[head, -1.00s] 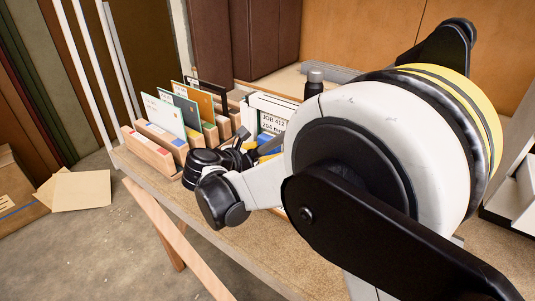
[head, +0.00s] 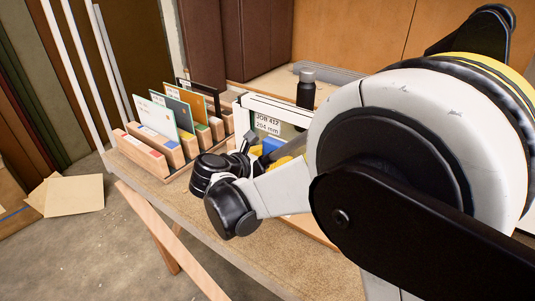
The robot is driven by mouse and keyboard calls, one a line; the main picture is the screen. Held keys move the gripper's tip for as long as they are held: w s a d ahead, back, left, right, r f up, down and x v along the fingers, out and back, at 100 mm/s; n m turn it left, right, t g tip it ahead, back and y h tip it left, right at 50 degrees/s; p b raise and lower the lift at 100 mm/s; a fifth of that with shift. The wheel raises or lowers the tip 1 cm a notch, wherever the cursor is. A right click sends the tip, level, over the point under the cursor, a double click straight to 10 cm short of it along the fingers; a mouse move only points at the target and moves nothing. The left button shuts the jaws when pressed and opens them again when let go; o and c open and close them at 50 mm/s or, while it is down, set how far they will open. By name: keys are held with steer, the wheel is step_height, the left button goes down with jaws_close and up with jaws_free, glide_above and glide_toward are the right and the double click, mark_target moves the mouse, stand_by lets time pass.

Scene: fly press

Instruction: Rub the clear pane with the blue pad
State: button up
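A white-framed panel (head: 243,101) stands upright on the bench, with a label reading about "JOB 412, 204 mm" (head: 267,124) at its upper left. I take it to hold the clear pane; my arm hides most of it. A blue block (head: 272,146), likely the blue pad, shows just below the label, with yellow parts near it. My gripper (head: 250,141) is in front of the panel's left side, close to the blue block. Its fingers are small and partly hidden, so I cannot tell whether they are open or touch the block.
A wooden rack (head: 150,160) with several upright coloured cards and panes stands at the bench's left. A dark bottle (head: 306,90) stands behind the frame. The bench's front edge (head: 250,262) is bare. A wooden plank (head: 170,240) leans below it. Cardboard sheets (head: 72,194) lie on the floor.

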steer(key=shift+s+d, duration=2.35)
steer(key=shift+d, duration=0.8)
steer(key=w+a+b, duration=0.1)
steer(key=w+a, duration=0.6)
steer(key=a, duration=0.2)
steer(key=shift+w, duration=0.15)
steer(key=shift+s+a, duration=0.9)
steer(key=shift+s, duration=0.3)
steer(key=shift+s+a, duration=0.85)
steer(key=shift+s, duration=0.35)
steer(key=shift+s+a, duration=0.95)
steer(key=shift+s, duration=0.25)
